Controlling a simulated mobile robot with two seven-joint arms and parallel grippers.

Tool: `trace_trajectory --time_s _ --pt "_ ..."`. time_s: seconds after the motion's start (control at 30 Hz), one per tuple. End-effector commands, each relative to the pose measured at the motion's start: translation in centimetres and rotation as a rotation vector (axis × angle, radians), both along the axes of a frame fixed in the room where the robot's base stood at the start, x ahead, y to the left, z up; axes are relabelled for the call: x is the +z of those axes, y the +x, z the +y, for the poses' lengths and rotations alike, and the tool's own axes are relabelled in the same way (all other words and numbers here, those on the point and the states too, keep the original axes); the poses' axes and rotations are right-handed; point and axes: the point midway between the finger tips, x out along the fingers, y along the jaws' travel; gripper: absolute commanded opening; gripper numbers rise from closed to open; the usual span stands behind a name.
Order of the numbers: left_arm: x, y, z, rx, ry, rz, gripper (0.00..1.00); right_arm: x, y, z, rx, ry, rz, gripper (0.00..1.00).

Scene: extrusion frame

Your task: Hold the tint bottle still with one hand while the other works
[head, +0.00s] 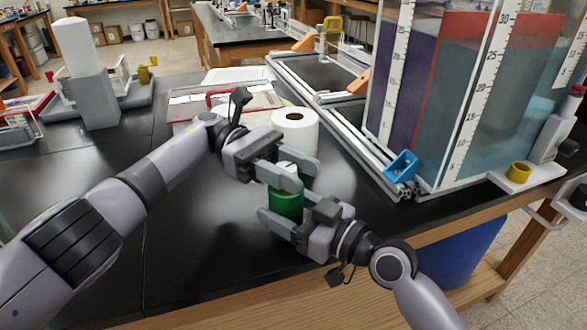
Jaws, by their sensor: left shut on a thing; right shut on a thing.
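The tint bottle (286,202) is a green bottle with a pale top, standing upright near the front edge of the black bench. My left gripper (296,172) is shut on its pale upper part, which the fingers mostly hide. My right gripper (278,222) is shut around the green body lower down. The two grippers sit one above the other, close together. I cannot tell whether the bottle's base rests on the bench, as the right gripper covers part of it.
A white paper roll (296,128) stands just behind the grippers. An extrusion frame (335,125) and a tall graduated tank (465,95) fill the right side. A blue bracket (402,165) sits at the frame's corner. The black bench (190,235) is clear at the front left.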

Motion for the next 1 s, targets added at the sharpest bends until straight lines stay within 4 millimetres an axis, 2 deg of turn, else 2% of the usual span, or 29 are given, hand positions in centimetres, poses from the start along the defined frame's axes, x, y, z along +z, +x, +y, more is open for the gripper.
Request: trace_trajectory --time_s 0.93,0.97,1.0 --pt "-0.16 -0.24 0.24 -0.065 0.003 0.008 0.11 0.09 -0.27 0.29 0.008 0.002 -0.003 0.29" --pt "-0.16 -0.24 0.24 -0.065 0.003 0.008 0.44 0.09 -0.26 0.28 0.008 0.002 -0.002 0.29" --pt "-0.16 -0.25 0.24 -0.066 0.003 0.008 0.57 0.09 -0.25 0.28 0.008 0.002 -0.002 0.29"
